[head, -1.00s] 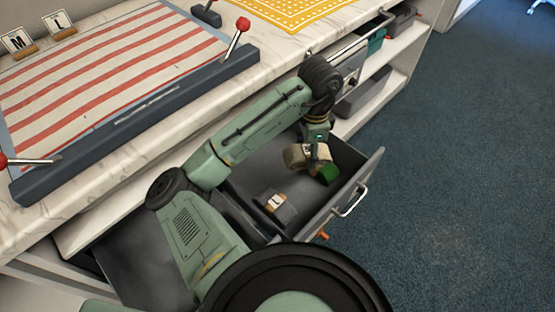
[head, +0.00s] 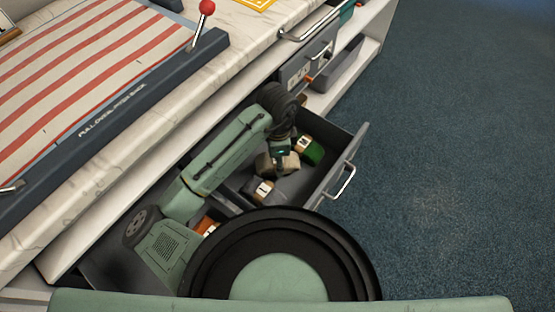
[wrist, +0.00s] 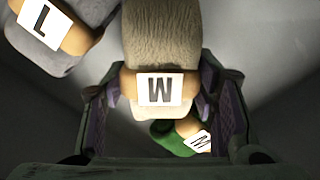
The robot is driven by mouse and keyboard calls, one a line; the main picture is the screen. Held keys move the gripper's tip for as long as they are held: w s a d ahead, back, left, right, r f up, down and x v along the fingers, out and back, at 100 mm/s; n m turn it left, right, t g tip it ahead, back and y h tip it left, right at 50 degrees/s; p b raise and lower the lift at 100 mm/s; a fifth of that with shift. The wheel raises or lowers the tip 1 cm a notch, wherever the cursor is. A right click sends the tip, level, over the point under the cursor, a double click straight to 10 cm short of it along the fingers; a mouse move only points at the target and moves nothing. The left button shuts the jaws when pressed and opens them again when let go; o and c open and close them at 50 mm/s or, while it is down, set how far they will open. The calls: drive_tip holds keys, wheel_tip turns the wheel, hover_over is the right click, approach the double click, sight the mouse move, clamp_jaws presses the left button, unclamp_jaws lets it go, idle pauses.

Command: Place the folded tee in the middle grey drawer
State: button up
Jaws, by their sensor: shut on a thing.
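A beige folded tee with a lettered band (wrist: 160,40) is between the two fingers of my gripper (wrist: 165,110) in the wrist view. My gripper (head: 280,158) is shut on the beige tee (head: 268,165), inside an open grey drawer (head: 345,150) in the head view. I cannot tell whether the tee touches the drawer floor. A grey folded tee marked L (head: 258,192) lies to its left, also in the wrist view (wrist: 32,52). A green folded tee (head: 313,152) lies to its right; in the wrist view it shows beyond the fingers (wrist: 172,140).
The marble counter (head: 180,95) with a striped cloth board (head: 80,70) and red-knobbed lever (head: 206,8) overhangs the drawer's left side. A second grey drawer front (head: 308,65) is behind. An orange item (head: 206,225) shows below my arm. Floor on the right (head: 450,150) is clear.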

drive_tip(key=shift+f, duration=0.5)
drive_tip(key=shift+f, duration=0.15)
drive_tip(key=o, duration=1.3)
drive_tip(key=shift+c, duration=0.2)
wheel_tip(320, 180, up, 12)
drive_tip(key=p, duration=0.9)
